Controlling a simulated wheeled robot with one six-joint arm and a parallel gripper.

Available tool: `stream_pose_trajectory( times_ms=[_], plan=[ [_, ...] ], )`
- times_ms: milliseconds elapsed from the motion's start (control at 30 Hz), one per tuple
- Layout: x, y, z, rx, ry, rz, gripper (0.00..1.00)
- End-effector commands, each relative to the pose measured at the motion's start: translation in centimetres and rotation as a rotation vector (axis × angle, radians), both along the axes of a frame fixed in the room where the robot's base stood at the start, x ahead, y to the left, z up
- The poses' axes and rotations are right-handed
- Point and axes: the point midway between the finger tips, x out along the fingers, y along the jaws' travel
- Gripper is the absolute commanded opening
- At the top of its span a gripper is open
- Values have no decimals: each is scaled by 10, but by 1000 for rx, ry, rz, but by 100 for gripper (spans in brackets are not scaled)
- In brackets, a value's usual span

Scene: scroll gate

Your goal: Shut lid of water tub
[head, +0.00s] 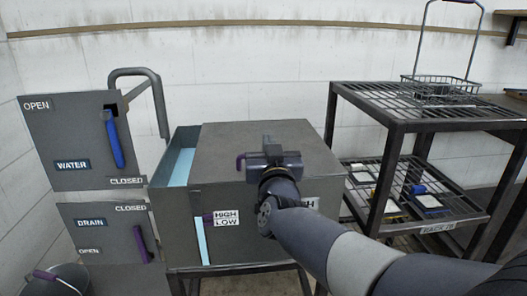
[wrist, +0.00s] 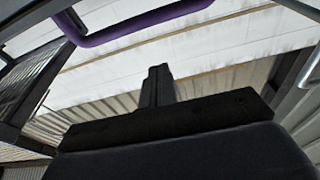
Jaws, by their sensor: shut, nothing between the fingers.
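The grey water tub (head: 175,215) stands in the middle of the head view on a dark stand. Its flat grey lid (head: 235,135) covers most of the top, and a strip of pale blue water (head: 182,167) shows open at the left. A small purple handle (head: 240,162) shows just left of my gripper (head: 267,145); a purple bar (wrist: 140,25) crosses the top of the wrist view. My gripper is shut and empty in front of the lid's middle. Its closed fingers (wrist: 157,87) show in the wrist view, apart from the bar. My arm hides part of the tub's front.
A WATER panel (head: 70,140) with a blue lever and a DRAIN panel (head: 105,235) with a purple lever stand at left. A bucket (head: 55,280) is below. A metal rack (head: 400,120) with a wire basket (head: 440,88) stands close at right.

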Motion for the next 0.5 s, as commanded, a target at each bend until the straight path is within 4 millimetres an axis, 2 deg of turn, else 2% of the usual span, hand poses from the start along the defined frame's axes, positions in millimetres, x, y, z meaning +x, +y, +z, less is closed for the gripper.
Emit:
stream_pose_trajectory(
  times_ms=[33,200,500],
  plan=[
    [-12,0,-10,-5,9,4,0],
    [-40,-6,-25,-3,4,4,0],
    [-77,-13,-47,-3,0,4,0]
  ],
)
